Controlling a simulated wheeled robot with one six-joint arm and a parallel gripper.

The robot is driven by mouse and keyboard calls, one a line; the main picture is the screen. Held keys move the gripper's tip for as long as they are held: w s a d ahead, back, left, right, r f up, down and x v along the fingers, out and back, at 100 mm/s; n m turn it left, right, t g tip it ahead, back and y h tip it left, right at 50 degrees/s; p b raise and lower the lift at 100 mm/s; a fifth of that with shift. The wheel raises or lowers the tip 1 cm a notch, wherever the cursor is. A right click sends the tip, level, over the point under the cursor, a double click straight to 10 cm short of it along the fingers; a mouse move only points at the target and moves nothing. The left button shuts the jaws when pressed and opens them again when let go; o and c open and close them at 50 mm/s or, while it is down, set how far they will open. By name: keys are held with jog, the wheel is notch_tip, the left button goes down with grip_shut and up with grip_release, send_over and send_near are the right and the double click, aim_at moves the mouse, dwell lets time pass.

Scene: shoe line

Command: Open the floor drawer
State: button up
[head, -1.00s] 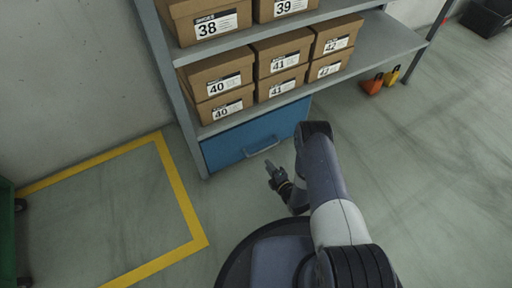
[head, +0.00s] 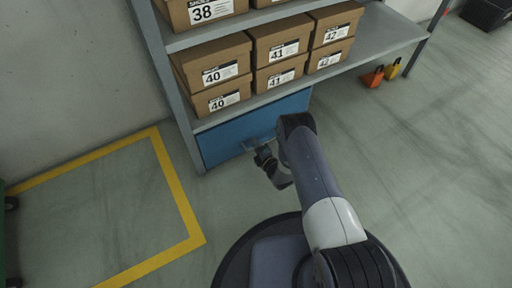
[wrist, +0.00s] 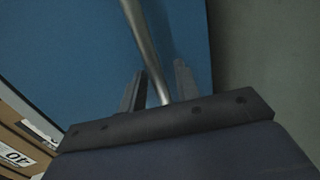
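The blue floor drawer (head: 222,146) sits under the lowest shelf of the grey rack, its front looking flush and shut. Its grey bar handle (head: 249,144) is partly hidden by my gripper (head: 262,150) in the head view. In the wrist view the handle (wrist: 144,42) runs down between the two fingers of my gripper (wrist: 158,82). The fingers stand apart, one on each side of the bar, with a small gap showing. My gripper is open around the handle.
Numbered shoe boxes (head: 225,58) stand on the rack (head: 372,52) above the drawer. Orange and yellow objects (head: 373,77) lie on the floor at the right. Yellow tape (head: 175,190) marks the floor at the left. The floor before the drawer looks clear apart from my arm and base.

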grip_shut()
dwell(0.5)
